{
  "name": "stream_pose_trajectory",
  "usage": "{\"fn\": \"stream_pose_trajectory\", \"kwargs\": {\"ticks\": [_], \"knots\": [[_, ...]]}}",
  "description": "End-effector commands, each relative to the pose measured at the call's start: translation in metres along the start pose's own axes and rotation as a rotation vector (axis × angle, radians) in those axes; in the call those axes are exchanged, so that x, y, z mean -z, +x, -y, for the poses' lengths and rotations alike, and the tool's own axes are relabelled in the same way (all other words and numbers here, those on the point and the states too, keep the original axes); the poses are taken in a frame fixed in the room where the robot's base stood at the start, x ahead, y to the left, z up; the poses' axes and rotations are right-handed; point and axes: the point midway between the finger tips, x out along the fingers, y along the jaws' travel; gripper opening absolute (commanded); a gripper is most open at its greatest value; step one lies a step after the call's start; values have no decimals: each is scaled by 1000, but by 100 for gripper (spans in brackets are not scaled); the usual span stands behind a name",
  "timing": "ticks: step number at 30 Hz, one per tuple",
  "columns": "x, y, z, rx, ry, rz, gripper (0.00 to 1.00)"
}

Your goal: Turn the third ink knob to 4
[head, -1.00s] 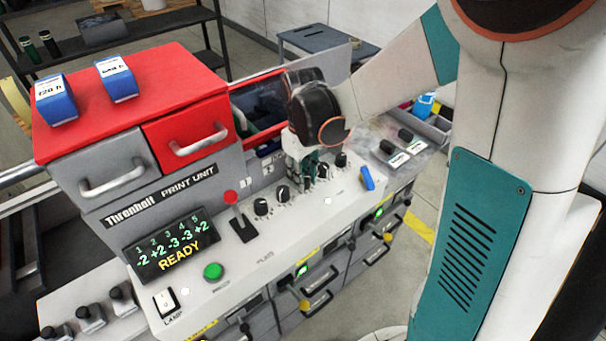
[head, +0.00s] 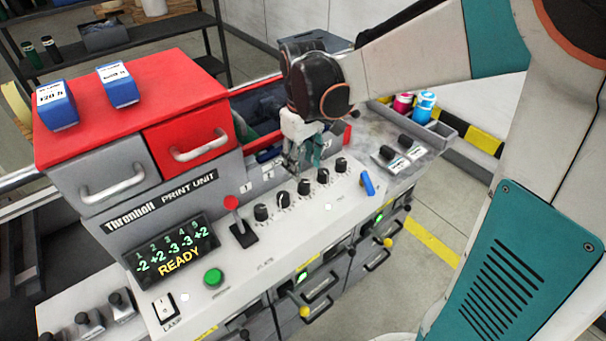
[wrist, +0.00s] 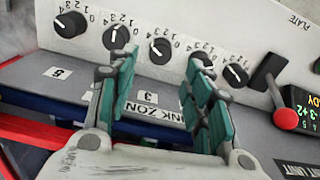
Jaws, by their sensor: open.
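A row of several black ink knobs runs along the sloping grey panel of the print unit. The third ink knob (head: 304,186) is the middle one; in the wrist view it is also the middle one (wrist: 160,50), with its scale upside down. I cannot read its pointer setting surely. My gripper (head: 304,165) is open and empty, above and behind the knob row. In the wrist view its teal fingers (wrist: 160,62) stand to either side of the third knob in the picture, apart from it. The display (head: 170,250) reads -2 +2 -3 -3 +2 and READY.
A red-knobbed lever (head: 236,217) stands left of the knobs, with a green button (head: 213,277) in front of it. A blue lever (head: 367,183) stands to their right. The red-topped cabinet (head: 130,100) rises behind.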

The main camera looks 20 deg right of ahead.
Motion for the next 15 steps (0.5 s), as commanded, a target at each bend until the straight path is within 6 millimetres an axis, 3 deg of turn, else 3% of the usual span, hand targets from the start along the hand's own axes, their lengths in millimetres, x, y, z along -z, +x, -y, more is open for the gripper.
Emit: {"fn": "stream_pose_trajectory", "kwargs": {"ticks": [6,15], "knots": [[0,-37,0,0,0,0,46],[0,-55,0,0,-1,0,46]]}}
